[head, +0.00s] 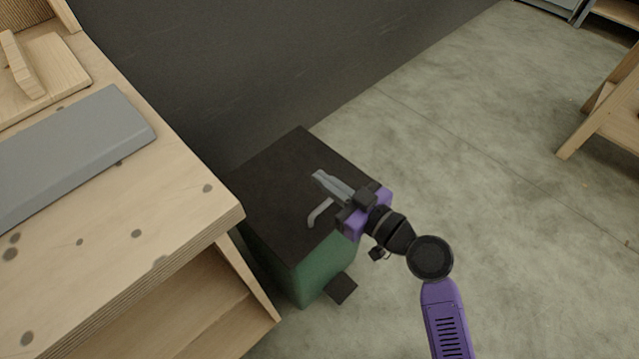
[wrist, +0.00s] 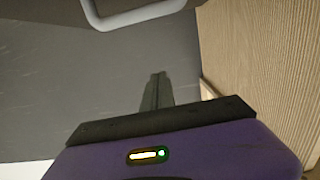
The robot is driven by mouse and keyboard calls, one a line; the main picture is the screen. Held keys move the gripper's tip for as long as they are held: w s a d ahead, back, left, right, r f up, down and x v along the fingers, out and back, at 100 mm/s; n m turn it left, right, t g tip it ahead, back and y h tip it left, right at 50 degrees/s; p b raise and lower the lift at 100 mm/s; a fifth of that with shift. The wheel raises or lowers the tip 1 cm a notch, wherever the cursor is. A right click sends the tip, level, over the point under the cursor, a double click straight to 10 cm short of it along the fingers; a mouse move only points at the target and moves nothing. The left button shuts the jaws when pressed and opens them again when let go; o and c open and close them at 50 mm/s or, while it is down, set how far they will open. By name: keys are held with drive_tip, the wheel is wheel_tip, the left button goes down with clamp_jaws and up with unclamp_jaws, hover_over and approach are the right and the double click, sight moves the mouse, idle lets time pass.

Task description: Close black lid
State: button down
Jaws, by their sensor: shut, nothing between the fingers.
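A green bin (head: 318,281) stands on the floor beside the wooden workbench. Its black lid (head: 285,165) lies over the top and looks flat; I see no clear gap along the front edge. A pale curved handle (head: 319,213) is on the lid, and it also shows at the top of the wrist view (wrist: 140,17). My gripper (head: 319,177) is over the lid, close to the handle, with its fingers together and empty. In the wrist view the shut fingers (wrist: 157,82) point toward the dark surface, apart from the handle. I cannot tell whether they touch the lid.
The wooden workbench (head: 165,215) is close on the left, with a grey board (head: 75,155) on top. A dark wall (head: 230,60) is behind the bin. A dark pedal (head: 342,288) sticks out at the bin's foot. The floor (head: 480,170) on the right is clear.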

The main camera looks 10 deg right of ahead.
drive_tip(key=b, duration=0.5)
hover_over(334, 212)
drive_tip(key=s+a, duration=0.1)
drive_tip(key=f, duration=0.4)
drive_tip(key=shift+a+f, duration=0.2)
drive_tip(key=f+b, duration=0.2)
drive_tip(key=b, duration=0.2)
drive_tip(key=shift+s+d+f, duration=0.3)
drive_tip(key=shift+s+f, duration=0.1)
drive_tip(key=shift+s+f+b, duration=0.15)
drive_tip(key=shift+f+b, duration=0.25)
drive_tip(key=shift+f, duration=0.2)
drive_tip(key=shift+d, duration=0.1)
drive_tip(key=r+p, duration=0.1)
drive_tip(key=r, duration=0.1)
drive_tip(key=r+p, duration=0.1)
drive_tip(key=r, duration=0.1)
drive_tip(key=w+r+p, duration=0.1)
drive_tip(key=shift+a+r+p, duration=0.3)
drive_tip(key=shift+r, duration=0.1)
drive_tip(key=s+d+f, duration=0.1)
drive_tip(key=s+d, duration=0.4)
drive_tip(key=s, duration=0.3)
drive_tip(key=shift+s+d+f, duration=0.15)
drive_tip(key=shift+d+f, duration=0.1)
drive_tip(key=shift+f, duration=0.05)
